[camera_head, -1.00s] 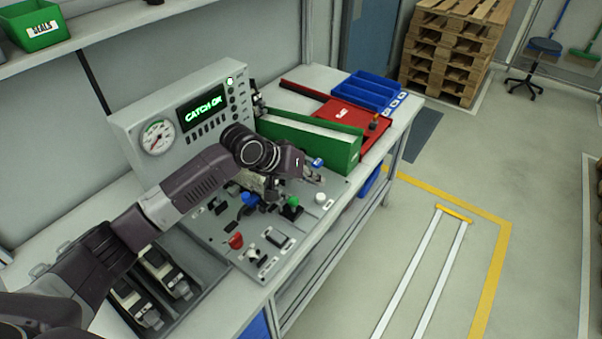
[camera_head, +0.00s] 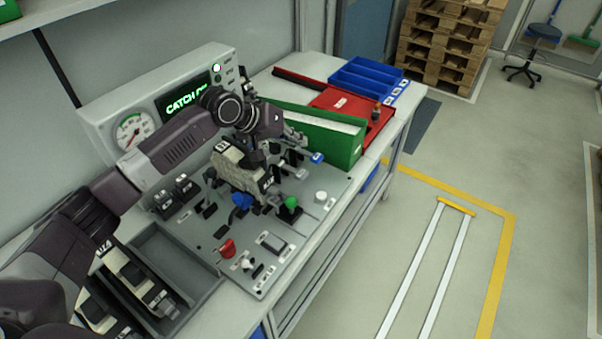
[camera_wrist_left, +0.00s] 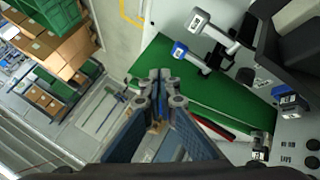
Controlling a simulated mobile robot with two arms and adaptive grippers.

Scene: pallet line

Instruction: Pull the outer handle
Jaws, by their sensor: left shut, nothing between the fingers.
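My left gripper (camera_head: 295,137) is over the back of the control panel (camera_head: 215,232), partly hidden behind its own wrist. In the left wrist view its fingers (camera_wrist_left: 161,84) are shut and empty, in front of the green box. A blue-tipped handle (camera_head: 316,157) sticks out at the panel's right side, close to the gripper but apart from it. In the left wrist view this blue handle (camera_wrist_left: 181,50) lies right of and above the fingers, with a grey-tipped handle (camera_wrist_left: 200,20) beside it. I cannot tell which one is the outer handle. My right gripper is not in view.
The green box (camera_head: 342,150) stands right behind the handles, with a red tray (camera_head: 345,101) and blue bins (camera_head: 362,90) beyond. Blue (camera_head: 241,200), green (camera_head: 291,202) and red (camera_head: 227,248) controls rise from the panel. A gauge console (camera_head: 130,128) stands behind.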

